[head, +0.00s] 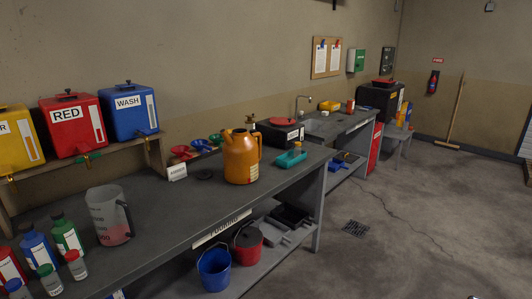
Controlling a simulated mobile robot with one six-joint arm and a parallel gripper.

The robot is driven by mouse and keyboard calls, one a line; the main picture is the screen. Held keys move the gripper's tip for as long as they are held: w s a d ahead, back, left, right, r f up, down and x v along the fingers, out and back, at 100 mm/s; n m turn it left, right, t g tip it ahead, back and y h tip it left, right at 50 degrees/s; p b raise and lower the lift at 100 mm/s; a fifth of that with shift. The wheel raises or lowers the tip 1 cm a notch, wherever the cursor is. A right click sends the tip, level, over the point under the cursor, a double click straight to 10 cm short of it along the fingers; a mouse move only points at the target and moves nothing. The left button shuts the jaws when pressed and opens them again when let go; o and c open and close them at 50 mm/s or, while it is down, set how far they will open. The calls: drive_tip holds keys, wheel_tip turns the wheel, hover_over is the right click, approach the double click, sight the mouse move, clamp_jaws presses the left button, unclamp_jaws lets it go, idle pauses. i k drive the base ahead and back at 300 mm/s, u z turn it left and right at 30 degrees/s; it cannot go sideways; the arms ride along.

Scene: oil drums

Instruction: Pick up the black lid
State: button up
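A small flat black disc that looks like the black lid (204,175) lies on the grey workbench (160,215). It is between the small white label card (177,172) and the orange oil can (241,157), apart from both. Its fine detail is too small to tell.
A clear measuring jug (105,217) with pink liquid and several bottles stand at the bench's near left. Coloured funnels (200,145) are behind the lid; a teal tray (291,159) is right of the can. Blue (213,269) and red (247,246) buckets sit below. Floor at right is open.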

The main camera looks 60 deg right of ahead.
sight(204, 175)
drive_tip(key=u, duration=0.35)
drive_tip(key=k, duration=0.15)
drive_tip(key=z, duration=2.2)
drive_tip(key=k, duration=0.95)
drive_tip(key=u, duration=0.15)
drive_tip(key=i, duration=0.8)
